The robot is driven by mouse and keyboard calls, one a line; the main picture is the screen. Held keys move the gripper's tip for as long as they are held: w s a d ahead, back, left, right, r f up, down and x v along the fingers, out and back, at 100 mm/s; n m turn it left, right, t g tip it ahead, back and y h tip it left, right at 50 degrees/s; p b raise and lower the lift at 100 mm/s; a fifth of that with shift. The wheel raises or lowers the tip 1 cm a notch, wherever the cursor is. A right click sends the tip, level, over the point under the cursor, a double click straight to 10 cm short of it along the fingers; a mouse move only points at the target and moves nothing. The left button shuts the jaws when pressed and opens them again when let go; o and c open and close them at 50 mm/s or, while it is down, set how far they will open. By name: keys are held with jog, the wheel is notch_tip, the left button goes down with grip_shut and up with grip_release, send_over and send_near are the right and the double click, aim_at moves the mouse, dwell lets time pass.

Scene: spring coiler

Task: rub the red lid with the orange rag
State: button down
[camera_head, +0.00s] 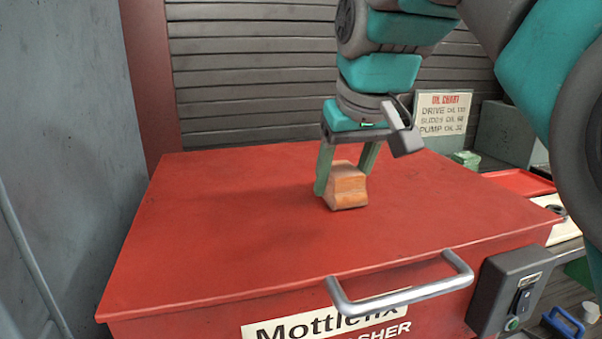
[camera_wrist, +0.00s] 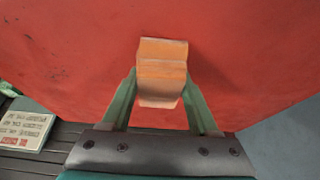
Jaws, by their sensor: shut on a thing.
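The red lid (camera_head: 230,220) is a broad flat top on a red washer with a silver handle at its front edge. My gripper (camera_head: 345,185) is over the lid's middle, pointing down, shut on the orange rag (camera_head: 347,188). The rag looks like a folded, blocky orange-brown bundle between the green fingers. Its lower end appears at or very near the lid surface; exact contact is hard to tell. In the wrist view the rag (camera_wrist: 162,72) sits between the fingertips (camera_wrist: 160,88) with the red lid (camera_wrist: 70,50) behind it, which shows faint dark specks.
The silver handle (camera_head: 405,290) and a grey switch box (camera_head: 508,290) are at the front. An oil chart sign (camera_head: 443,112) stands behind the lid. A red tray (camera_head: 520,182) lies at the right. A grey panel (camera_head: 60,130) stands at the left. The lid around the rag is clear.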

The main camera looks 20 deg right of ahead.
aim_at(395, 181)
jog(key=shift+a+f, duration=0.2)
jog(key=shift+a, duration=1.55)
jog(key=shift+w, duration=0.7)
jog(key=shift+d+r, duration=0.15)
jog(key=shift+d, duration=0.8)
jog(key=shift+d+r, duration=0.1)
jog(key=shift+d, duration=0.8)
jog(key=shift+d+f, duration=0.15)
jog(key=shift+d, duration=1.7)
jog(key=shift+d+p, duration=0.3)
jog(key=shift+d, duration=1.6)
jog(key=shift+d+f, duration=0.1)
jog(key=shift+d, duration=1.55)
